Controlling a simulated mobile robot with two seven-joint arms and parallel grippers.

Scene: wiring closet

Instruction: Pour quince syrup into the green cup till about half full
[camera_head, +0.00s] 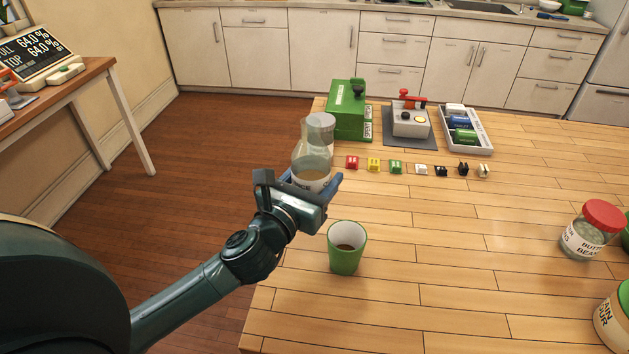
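My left gripper (297,187) is shut around the lower part of a clear glass bottle (312,155) with a pale grey round top and amber liquid in its lower part. The fingers hide most of its label, so I cannot read the name. The bottle is held about upright, above and behind the green cup (345,258), apart from it. The cup stands upright on the wooden table near its left edge, with some dark brown liquid visible inside. My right gripper is not in view.
Several small coloured blocks (396,168) stand in a row behind the cup. Beyond are a green box (347,108), a grey device (410,122) and a white tray (482,143). A red-lidded jar (585,238) stands right. A display (35,52) reads 64.0 % twice. The table's middle is clear.

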